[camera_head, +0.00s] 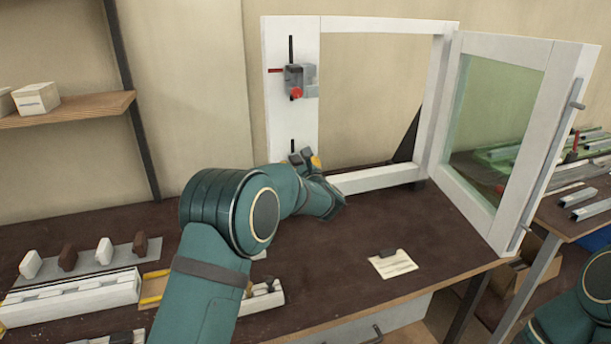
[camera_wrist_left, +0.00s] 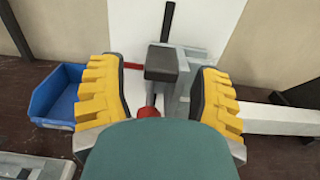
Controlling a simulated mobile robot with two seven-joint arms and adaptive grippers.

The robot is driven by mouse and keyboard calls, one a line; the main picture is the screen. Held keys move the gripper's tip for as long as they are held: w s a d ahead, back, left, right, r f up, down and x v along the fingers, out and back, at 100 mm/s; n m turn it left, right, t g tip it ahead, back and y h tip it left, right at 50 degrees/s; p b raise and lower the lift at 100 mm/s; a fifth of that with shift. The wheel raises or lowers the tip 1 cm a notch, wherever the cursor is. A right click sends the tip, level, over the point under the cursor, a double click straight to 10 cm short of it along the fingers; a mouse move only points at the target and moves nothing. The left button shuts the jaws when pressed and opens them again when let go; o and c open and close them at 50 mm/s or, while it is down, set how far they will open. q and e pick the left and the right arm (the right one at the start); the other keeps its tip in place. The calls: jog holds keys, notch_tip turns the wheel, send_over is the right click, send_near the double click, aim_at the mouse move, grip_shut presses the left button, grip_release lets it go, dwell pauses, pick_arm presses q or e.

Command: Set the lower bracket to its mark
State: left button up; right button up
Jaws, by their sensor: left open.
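The lower bracket (camera_wrist_left: 183,90) is a grey metal piece on the vertical slot of the white frame post (camera_head: 279,120). A dark block and a red knob (camera_wrist_left: 149,112) show at its front. A red mark line (camera_wrist_left: 133,66) meets its left side near its upper part. My left gripper (camera_wrist_left: 160,70) is open, with its yellow fingers on either side of the bracket and gaps visible.
A hinged glass door (camera_head: 540,140) stands open at the right. A note card (camera_head: 393,264) with a dark clip lies on the brown bench (camera_head: 330,290). White rails and handles lie at left. A blue bin (camera_wrist_left: 58,95) is left of the bracket in the wrist view.

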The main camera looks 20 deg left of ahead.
pick_arm(q)
jog(key=v, duration=1)
jog(key=shift+s+d, duration=0.25)
jog(key=shift+s, duration=0.1)
